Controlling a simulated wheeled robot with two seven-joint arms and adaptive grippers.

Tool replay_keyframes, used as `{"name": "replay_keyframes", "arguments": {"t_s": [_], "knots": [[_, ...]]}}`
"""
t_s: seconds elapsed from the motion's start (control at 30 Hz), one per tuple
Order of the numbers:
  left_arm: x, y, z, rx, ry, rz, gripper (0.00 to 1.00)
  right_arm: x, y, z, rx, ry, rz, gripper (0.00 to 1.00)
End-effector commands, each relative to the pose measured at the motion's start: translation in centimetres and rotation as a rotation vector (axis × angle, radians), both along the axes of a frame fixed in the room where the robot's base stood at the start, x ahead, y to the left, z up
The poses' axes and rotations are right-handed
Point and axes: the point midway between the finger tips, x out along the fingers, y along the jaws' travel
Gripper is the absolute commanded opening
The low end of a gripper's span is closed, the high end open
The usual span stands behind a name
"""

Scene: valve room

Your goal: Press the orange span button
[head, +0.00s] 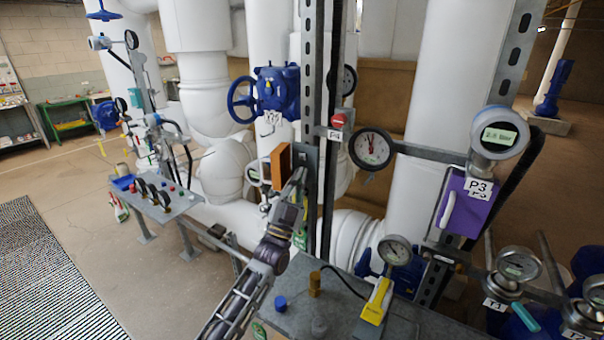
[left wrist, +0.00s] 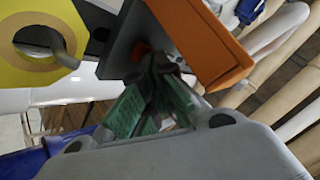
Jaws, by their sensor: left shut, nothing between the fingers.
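A small orange-red button (left wrist: 141,50) sits on a dark grey face in the left wrist view, beside a larger orange panel (left wrist: 212,45). In the head view the orange panel (head: 281,166) stands upright by the grey metal post; the button is hidden there. My left gripper (head: 297,180) reaches up from the bottom and its tip is close to the right side of the panel. In the left wrist view the gripper (left wrist: 158,66) is shut and empty, its fingertips at or very near the button. I cannot tell whether they touch it. My right gripper is not in view.
A round gauge (head: 371,149) and a red knob (head: 338,120) are right of the post. A purple box (head: 466,204) is farther right. A grey bench (head: 330,318) with a blue cap (head: 280,303) lies below. White pipes stand behind. Open floor is at left.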

Motion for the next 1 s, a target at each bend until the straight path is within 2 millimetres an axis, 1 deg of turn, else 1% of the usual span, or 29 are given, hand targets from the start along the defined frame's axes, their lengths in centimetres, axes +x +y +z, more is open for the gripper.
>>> {"name": "replay_keyframes", "arguments": {"t_s": [0.67, 1.0], "knots": [[0.26, -0.18, -0.04, 0.001, 0.001, 0.000, 0.00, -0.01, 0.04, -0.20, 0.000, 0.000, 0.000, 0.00], [-0.35, 0.33, -0.06, 0.001, 0.002, 0.000, 0.00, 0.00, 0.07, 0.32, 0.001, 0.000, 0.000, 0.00]]}}
